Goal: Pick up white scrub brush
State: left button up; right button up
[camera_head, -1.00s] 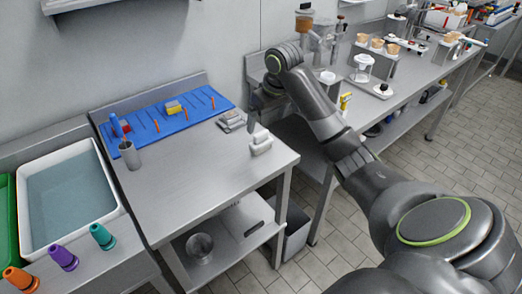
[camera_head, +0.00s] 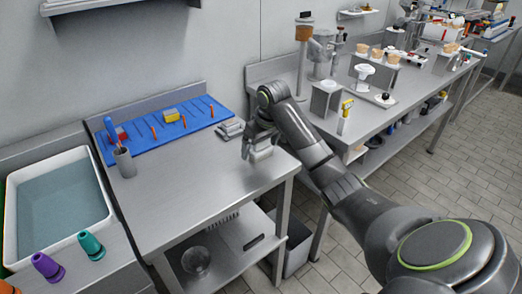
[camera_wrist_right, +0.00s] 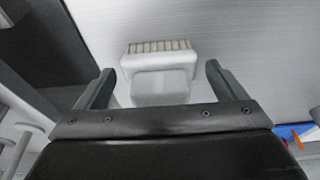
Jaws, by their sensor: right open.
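The white scrub brush (camera_head: 262,153) stands near the right edge of the steel table (camera_head: 185,190). In the right wrist view the white brush (camera_wrist_right: 160,77) shows its pale block and a row of bristles along its far edge. My right gripper (camera_head: 254,146) is at the brush, partly in front of it in the head view. In the right wrist view my right gripper (camera_wrist_right: 155,82) is open, with one finger on each side of the brush and gaps between. My left gripper is not in view.
Grey blocks (camera_head: 229,129) lie just behind the brush. A blue mat (camera_head: 150,132) with a yellow sponge (camera_head: 171,115) lies at the table's back, and a grey cup (camera_head: 124,162) stands at its left. A water basin (camera_head: 60,205) is at far left. The table's middle is clear.

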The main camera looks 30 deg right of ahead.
jog(key=shift+w+f, duration=0.1)
jog(key=shift+f, duration=0.55)
jog(key=c, duration=1.1)
jog(key=shift+o, duration=0.2)
notch_tip(320, 180, up, 10)
jog(key=shift+r+p, duration=0.1)
jog(key=shift+p, duration=0.25)
jog(key=o, duration=0.4)
jog(key=c, duration=0.3)
